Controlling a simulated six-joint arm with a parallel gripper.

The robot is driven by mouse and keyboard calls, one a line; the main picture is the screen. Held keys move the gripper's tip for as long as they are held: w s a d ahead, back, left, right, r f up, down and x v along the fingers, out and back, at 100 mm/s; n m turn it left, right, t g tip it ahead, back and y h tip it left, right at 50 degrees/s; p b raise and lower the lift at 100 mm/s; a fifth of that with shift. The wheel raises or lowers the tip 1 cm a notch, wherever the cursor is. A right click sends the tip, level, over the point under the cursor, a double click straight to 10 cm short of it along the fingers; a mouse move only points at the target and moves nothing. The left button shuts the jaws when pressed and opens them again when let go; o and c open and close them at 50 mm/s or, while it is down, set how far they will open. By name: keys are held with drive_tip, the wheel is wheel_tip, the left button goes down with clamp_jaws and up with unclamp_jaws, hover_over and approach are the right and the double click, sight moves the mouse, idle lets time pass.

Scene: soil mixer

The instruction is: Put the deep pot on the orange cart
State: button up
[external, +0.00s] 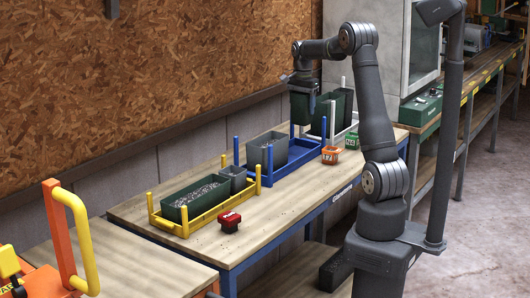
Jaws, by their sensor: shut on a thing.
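My gripper (303,82) is at the far end of the workbench, shut on the rim of a dark green deep pot (301,108). The pot hangs upright at the far end of the blue rack; the picture is too small to tell whether its base touches the rack. Another dark green pot (342,104) stands just right of it in a white rack. An orange frame with a yellow handle (60,228), which looks like the orange cart, is at the left edge, partly cut off by the picture.
The blue rack (303,153) holds a grey pot (267,150). A yellow rack (205,216) holds a soil-filled green planter (195,197) and a small grey pot (233,178). A red object (230,221) and orange cup (331,155) sit nearby. The near-left bench top (130,265) is clear.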

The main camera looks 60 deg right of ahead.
wheel_tip(320, 180, up, 10)
drive_tip(key=shift+r, duration=0.25)
drive_tip(key=w+a+n, duration=0.3)
drive_tip(key=w+a, duration=0.4)
drive_tip(key=a, duration=0.5)
drive_tip(key=w+a+n, duration=0.3)
drive_tip(key=a+n, duration=0.2)
drive_tip(key=a, duration=2.1)
drive_tip(key=n, duration=1)
hover_over(176, 277)
drive_tip(key=shift+f, duration=11.15)
